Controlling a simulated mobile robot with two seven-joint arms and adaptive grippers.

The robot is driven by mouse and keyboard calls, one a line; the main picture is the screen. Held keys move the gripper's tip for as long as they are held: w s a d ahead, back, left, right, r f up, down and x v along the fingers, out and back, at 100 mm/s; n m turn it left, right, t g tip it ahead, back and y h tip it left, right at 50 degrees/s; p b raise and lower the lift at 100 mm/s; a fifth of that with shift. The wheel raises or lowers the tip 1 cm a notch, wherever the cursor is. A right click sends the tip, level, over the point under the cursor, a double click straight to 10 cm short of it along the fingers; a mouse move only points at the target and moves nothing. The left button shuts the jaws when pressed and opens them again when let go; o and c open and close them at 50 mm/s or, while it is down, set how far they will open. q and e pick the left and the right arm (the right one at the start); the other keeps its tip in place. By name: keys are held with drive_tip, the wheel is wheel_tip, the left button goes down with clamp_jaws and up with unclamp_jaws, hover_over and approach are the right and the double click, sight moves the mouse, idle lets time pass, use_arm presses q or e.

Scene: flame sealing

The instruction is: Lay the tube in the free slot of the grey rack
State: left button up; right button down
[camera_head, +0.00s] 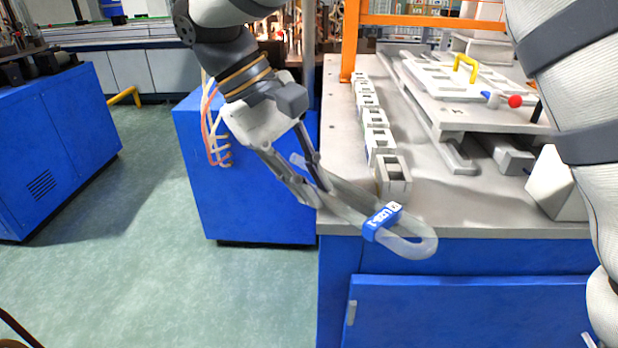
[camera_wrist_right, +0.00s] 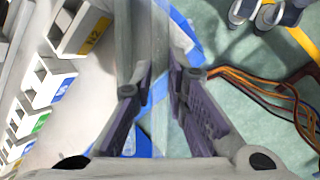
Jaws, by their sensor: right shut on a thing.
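The tube's rounded end sticks out past the fingertips, in front of the bench's front left corner. In the right wrist view the pale, see-through tube (camera_wrist_right: 142,45) runs between the two dark fingers (camera_wrist_right: 160,85). A row of light grey slotted blocks (camera_head: 393,180), seemingly the grey rack, stands along the bench's left edge, beside the tube. The blocks also show in the right wrist view (camera_wrist_right: 45,85). I cannot tell which slot is free. My left gripper is out of view.
The grey bench top (camera_head: 480,205) carries a metal plate fixture (camera_head: 470,100) with a yellow handle (camera_head: 465,64) and a red knob (camera_head: 515,101). An orange post (camera_head: 350,40) stands at the back. A blue cabinet (camera_head: 230,180) stands left of the bench. Green floor lies open at left.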

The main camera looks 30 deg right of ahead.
drive_tip(key=shift+f, duration=0.2)
drive_tip(key=c, duration=1.6)
unclamp_jaws()
